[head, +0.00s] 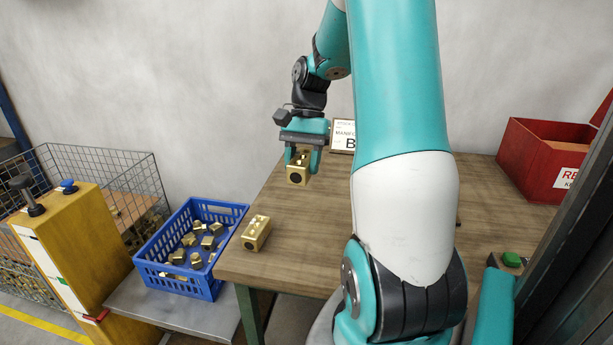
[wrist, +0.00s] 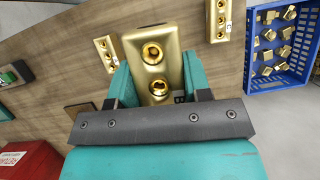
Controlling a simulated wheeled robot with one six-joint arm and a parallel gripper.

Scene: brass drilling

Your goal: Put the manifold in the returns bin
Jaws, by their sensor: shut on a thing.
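The manifold (head: 297,174) is a brass block with round ports on its faces. My gripper (head: 302,164) is shut on it, with one teal finger on each side, over the back part of the wooden table. In the wrist view the held manifold (wrist: 150,42) shows two round ports and looks much larger than the other blocks, so it seems raised; the exact gap is unclear. The red bin (head: 526,165), with a partly hidden white label starting "RE", stands at the table's right, apart from my gripper. It also shows in the wrist view (wrist: 28,163).
Another brass block (head: 256,233) lies near the table's left edge. A blue crate (head: 178,284) of small brass pieces stands left of the table. A sign (head: 343,136) stands behind my gripper. A green button (head: 511,259) is at the right. My arm hides the table's middle.

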